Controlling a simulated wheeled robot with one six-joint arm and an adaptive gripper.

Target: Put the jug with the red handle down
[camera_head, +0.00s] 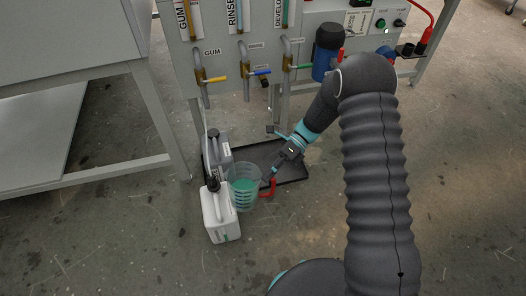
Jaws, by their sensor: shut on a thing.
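The jug (242,184) is clear with green liquid in it and a red handle (267,187) on its right side. It is close to the white canister in the picture, and I cannot tell whether it hangs above the floor or touches something. My gripper (271,176) is shut on the jug at its handle side, reaching in from the upper right. The fingertips are small and partly hidden by the jug and handle.
A black tray (290,163) lies on the floor behind the jug. A white canister (221,213) and a grey canister (218,152) stand left of it. The plate processor (260,50) with coloured taps is behind. A grey table (70,85) stands left. The front floor is clear.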

